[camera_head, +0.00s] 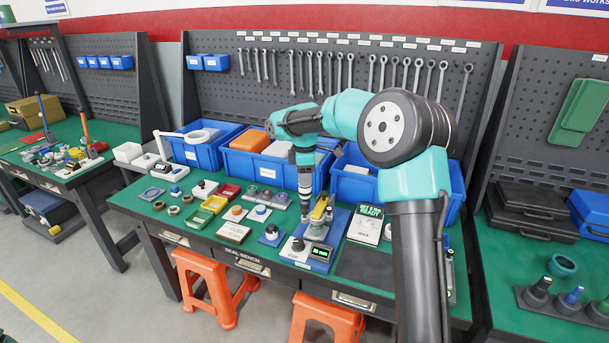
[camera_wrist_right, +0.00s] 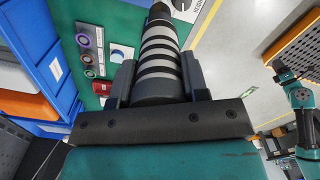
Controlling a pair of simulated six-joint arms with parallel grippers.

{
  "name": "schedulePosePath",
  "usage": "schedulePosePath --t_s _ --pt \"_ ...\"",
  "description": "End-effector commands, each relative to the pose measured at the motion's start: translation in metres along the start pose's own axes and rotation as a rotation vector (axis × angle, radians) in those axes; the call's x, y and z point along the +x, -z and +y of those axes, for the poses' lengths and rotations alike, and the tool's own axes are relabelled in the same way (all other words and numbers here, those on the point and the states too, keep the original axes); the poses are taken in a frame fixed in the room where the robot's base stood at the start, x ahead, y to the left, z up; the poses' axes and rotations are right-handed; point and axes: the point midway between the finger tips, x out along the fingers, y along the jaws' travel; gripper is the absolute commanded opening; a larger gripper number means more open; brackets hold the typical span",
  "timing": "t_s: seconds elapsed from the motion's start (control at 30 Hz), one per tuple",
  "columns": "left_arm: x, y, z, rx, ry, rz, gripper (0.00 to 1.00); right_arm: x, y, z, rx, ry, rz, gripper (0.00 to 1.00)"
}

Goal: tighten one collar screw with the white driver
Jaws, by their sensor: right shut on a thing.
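My right gripper (camera_head: 304,160) points down over the bench and is shut on the driver. The driver (camera_wrist_right: 158,55) has white and dark bands and lies between the two fingers in the right wrist view; it also shows below the gripper in the head view (camera_head: 304,190). Its lower end is over the left side of a blue test fixture (camera_head: 335,222) with a yellow part (camera_head: 319,209) and a green display. I cannot tell whether the tip touches anything. The collar screws are too small to make out. My left gripper is not in view.
Blue bins (camera_head: 265,168) line the back of the green bench, below a pegboard of wrenches (camera_head: 350,72). Small trays, rings and knobs crowd the left half. A green-and-white sign card (camera_head: 367,223) stands right of the fixture. A dark mat (camera_head: 365,264) is bare near the front.

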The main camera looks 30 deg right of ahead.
Motion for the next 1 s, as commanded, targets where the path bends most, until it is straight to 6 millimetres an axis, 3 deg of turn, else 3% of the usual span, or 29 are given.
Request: schedulePosePath --t_s 1.0 --pt "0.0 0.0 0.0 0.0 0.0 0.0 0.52 0.01 0.0 0.0 0.0 -0.001 0.0 0.13"
